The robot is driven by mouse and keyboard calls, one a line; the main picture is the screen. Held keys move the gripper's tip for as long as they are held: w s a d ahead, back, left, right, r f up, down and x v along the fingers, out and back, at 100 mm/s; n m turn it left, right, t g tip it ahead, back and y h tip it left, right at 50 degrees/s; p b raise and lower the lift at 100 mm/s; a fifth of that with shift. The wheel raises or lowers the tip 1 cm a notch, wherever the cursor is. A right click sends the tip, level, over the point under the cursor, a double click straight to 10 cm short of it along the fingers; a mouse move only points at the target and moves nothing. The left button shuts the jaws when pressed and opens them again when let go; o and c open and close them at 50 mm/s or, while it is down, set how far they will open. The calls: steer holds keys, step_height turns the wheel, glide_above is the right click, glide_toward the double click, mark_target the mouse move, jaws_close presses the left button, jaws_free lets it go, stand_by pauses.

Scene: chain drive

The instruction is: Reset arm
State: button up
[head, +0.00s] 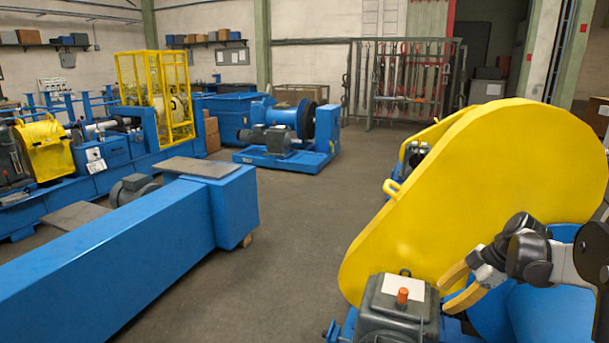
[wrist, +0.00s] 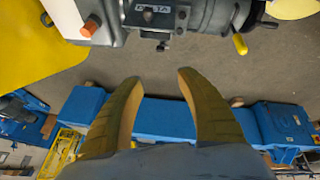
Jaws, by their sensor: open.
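My gripper (head: 458,287) is at the right of the head view, in front of the large yellow chain guard (head: 480,190). Its two fingers are apart with nothing between them. It is close to the grey gearbox (head: 395,305) with an orange cap (head: 402,295); I cannot tell whether it touches the guard. In the wrist view the open fingers (wrist: 158,82) stand over grey floor. The gearbox (wrist: 105,22) and part of the yellow guard (wrist: 35,45) show at the upper left there. My arm comes in from the right edge of the head view.
A long blue beam (head: 130,255) lies at the left. A yellow cage (head: 155,95) and a blue machine (head: 285,140) stand behind it. A tool rack (head: 405,85) is at the back. The grey floor (head: 290,240) between beam and guard is clear.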

steer(key=s+a+r+m+t+h, duration=0.1)
steer(key=s+a+r+m+h, duration=0.2)
steer(key=s+a+r+m, duration=0.75)
steer(key=s+a+f+m+t+h, duration=0.1)
steer(key=s+a+m, duration=0.2)
steer(key=s, duration=0.4)
steer(key=s+a+f+m+t+h, duration=0.1)
steer(key=s+a+m+t, duration=0.1)
steer(key=s+a, duration=0.3)
steer(key=s+m, duration=0.1)
steer(key=s, duration=0.2)
steer(key=shift+f, duration=0.2)
steer(key=shift+s+d, duration=0.1)
steer(key=shift+s, duration=0.05)
